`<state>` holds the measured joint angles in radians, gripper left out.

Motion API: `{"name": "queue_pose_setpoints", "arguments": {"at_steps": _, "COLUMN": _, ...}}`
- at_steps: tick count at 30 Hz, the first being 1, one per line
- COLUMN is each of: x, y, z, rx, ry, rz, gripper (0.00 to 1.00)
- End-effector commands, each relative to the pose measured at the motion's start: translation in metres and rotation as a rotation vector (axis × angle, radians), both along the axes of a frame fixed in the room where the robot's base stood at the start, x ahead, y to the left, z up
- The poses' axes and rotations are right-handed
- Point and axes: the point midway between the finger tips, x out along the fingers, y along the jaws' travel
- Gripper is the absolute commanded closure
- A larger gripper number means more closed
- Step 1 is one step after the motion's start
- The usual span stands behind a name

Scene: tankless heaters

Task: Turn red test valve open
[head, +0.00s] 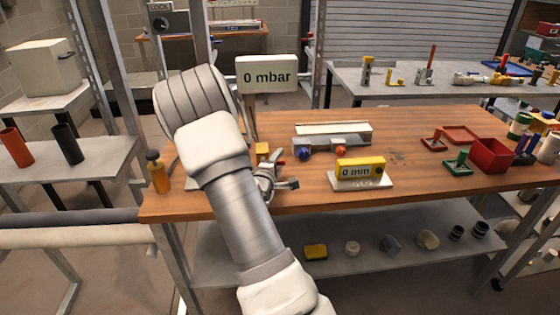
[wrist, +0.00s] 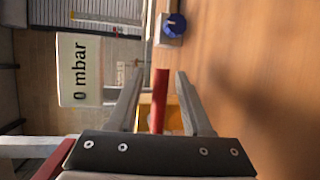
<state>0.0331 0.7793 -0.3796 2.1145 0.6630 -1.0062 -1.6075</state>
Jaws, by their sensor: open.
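The red test valve handle (wrist: 160,98) shows in the wrist view as a narrow red bar standing over a yellow-orange body (wrist: 146,110). My gripper (wrist: 160,73) is open, with one finger on each side of the red handle and visible gaps between. In the head view my gripper (head: 277,180) is low over the front left of the wooden bench, partly hidden by my arm. A small red piece (head: 281,162) and a yellow block (head: 262,150) show beside it there. A sign (head: 266,74) reads "0 mbar"; it also shows in the wrist view (wrist: 80,70).
A pale unit with blue and orange knobs (head: 332,140) stands behind my gripper on the wooden bench (head: 420,140). A yellow gauge (head: 360,170) stands to the right, an amber bottle (head: 157,172) to the left. A red bin (head: 491,156) is at the far right.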

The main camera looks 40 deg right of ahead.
Motion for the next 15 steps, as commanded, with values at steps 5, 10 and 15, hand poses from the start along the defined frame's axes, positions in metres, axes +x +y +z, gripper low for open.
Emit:
{"name": "queue_pose_setpoints", "arguments": {"at_steps": 5, "x": 0.0074, "y": -0.0111, "z": -0.0026, "rx": 0.000, "ry": 0.000, "rz": -0.001, "gripper": 0.50}}
{"name": "queue_pose_setpoints", "arguments": {"at_steps": 10, "x": 0.0085, "y": -0.0127, "z": -0.0028, "rx": 0.001, "ry": 0.001, "rz": -0.001, "gripper": 0.50}}
{"name": "queue_pose_setpoints", "arguments": {"at_steps": 15, "x": 0.0084, "y": -0.0124, "z": -0.0027, "rx": 0.001, "ry": 0.001, "rz": 0.000, "gripper": 0.58}}
